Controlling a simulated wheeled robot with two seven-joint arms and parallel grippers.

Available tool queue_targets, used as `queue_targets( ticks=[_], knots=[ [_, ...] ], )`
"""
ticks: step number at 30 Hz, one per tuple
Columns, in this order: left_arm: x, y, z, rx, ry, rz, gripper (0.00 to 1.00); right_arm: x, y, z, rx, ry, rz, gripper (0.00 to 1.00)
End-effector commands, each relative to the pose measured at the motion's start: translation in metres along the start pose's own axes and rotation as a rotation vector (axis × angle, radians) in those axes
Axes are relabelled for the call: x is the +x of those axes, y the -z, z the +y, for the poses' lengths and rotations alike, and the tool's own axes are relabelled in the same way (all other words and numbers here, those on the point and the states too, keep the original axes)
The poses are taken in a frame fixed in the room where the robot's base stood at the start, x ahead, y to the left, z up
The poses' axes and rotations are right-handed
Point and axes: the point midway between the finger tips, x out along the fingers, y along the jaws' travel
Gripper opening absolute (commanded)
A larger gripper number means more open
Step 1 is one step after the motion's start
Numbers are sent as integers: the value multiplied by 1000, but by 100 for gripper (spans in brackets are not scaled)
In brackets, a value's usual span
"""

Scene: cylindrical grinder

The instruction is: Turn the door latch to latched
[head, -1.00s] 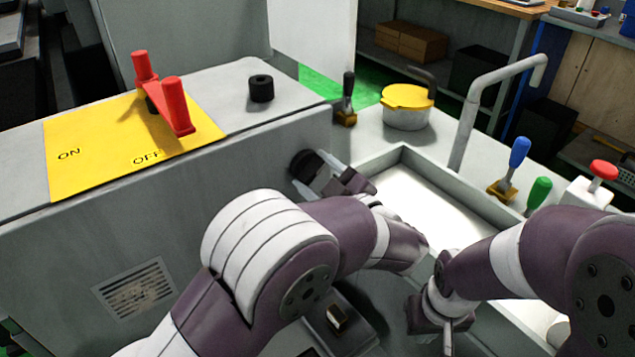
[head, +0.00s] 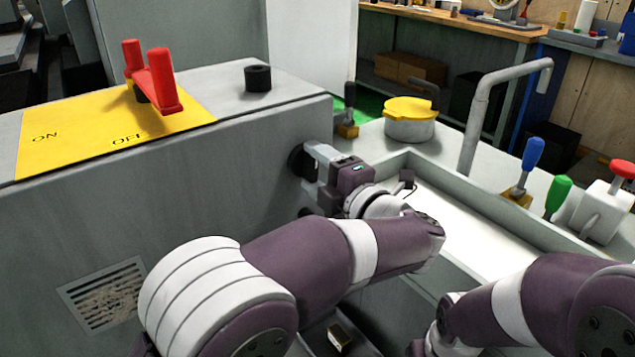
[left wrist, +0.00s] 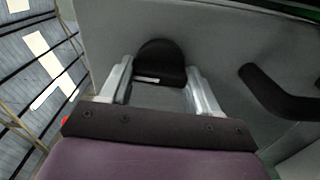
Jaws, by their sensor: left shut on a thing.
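The black latch knob (head: 297,161) sits on the side face of the grey machine cabinet. My left gripper (head: 314,172) reaches it from the right and is shut on it. In the left wrist view, the dark knob (left wrist: 160,62) with a short pale mark shows between the two metal fingers of my left gripper (left wrist: 160,82). The fingers hide part of the knob in the head view, and I cannot tell its latch position. My right arm comes in at the lower right, with its fingers out of the picture.
A red switch handle (head: 153,78) stands on the yellow ON/OFF plate (head: 60,140). A black knob (head: 258,78) is on the cabinet top. Right lie a tray (head: 470,220), a bent pipe (head: 478,125), a yellow-lidded pot (head: 410,120) and coloured levers. A black handle (left wrist: 280,95) shows in the wrist view.

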Motion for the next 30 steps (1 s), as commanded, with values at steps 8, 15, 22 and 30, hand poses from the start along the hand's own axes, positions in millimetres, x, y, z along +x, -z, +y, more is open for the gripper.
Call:
queue_targets(
  ticks=[8,15,22,30],
  knots=[
    [0,0,-2,-84,2,-1,31,14,-2,0,0,0,0,0],
    [0,0,-1,-101,2,-1,31,15,-2,0,0,0,0,0],
    [0,0,-1,-102,2,-1,31,14,-2,0,0,0,0,0],
    [0,0,-1,-101,2,0,87,14,-2,0,0,0,0,0]
  ],
)
